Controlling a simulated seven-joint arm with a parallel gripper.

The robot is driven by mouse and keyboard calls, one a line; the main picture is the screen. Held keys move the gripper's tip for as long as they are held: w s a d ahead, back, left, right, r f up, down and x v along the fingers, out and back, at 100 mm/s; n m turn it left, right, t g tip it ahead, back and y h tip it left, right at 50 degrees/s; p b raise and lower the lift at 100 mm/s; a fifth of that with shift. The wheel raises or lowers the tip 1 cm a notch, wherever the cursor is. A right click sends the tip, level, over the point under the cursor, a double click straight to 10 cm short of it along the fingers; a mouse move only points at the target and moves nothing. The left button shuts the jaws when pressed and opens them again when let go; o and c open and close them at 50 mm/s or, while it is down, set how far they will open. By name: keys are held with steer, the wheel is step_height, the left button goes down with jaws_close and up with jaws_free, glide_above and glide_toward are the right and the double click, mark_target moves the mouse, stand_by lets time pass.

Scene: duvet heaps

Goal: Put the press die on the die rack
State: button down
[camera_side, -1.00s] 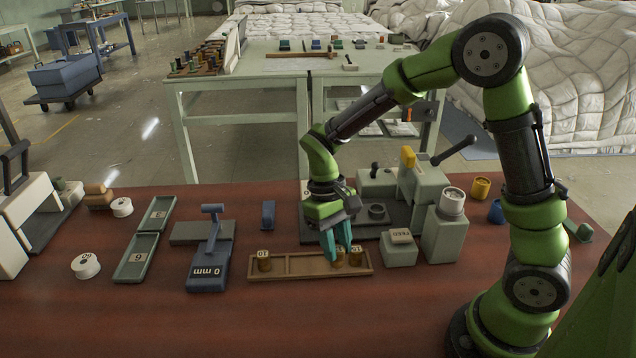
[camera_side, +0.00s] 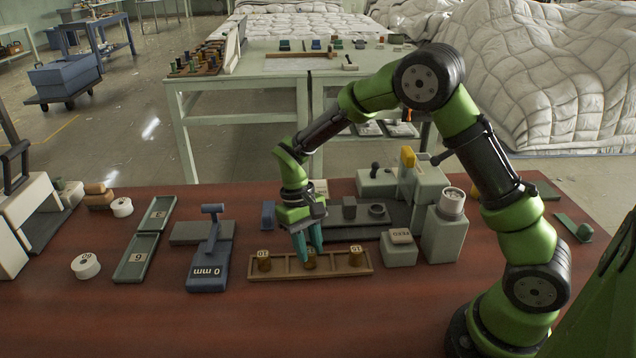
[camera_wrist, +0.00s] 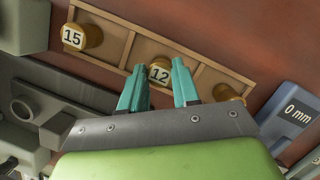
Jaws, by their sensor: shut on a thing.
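The wooden die rack (camera_side: 285,275) lies on the red-brown bench; its frame also shows in the wrist view (camera_wrist: 118,38). My gripper (camera_side: 308,246) points down over its middle compartment. Its teal fingers (camera_wrist: 158,88) are shut on the brass press die marked 12 (camera_wrist: 158,73), which shows low at the middle compartment (camera_side: 310,259). I cannot tell whether its base touches the rack floor. A brass die (camera_side: 264,260) stands in the left compartment. Another (camera_side: 355,256) stands in the right one, marked 15 in the wrist view (camera_wrist: 85,37).
A grey-green press (camera_side: 425,190) and a small labelled block (camera_side: 400,248) stand right of and behind the rack. A blue 0 mm gauge (camera_side: 207,272) stands to the left, with a green tray (camera_side: 143,245) beyond. The bench in front of the rack is clear.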

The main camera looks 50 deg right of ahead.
steer(key=shift+f, duration=0.1)
steer(key=c, duration=0.8)
jaws_free()
steer(key=a+v, duration=0.1)
steer(key=v, duration=1.1)
steer(key=s+d+r+t+y, duration=0.1)
steer(key=s+d+r+t, duration=0.1)
steer(key=s+r+t, duration=0.55)
steer(key=s+t, duration=0.1)
steer(key=s, duration=0.3)
steer(key=s+r+m+t, duration=0.1)
steer(key=s, duration=0.2)
steer(key=s+r+t, duration=0.1)
steer(key=s, duration=0.3)
steer(key=shift+s+r+m, duration=0.1)
steer(key=shift+s+m, duration=0.2)
steer(key=shift+m, duration=0.1)
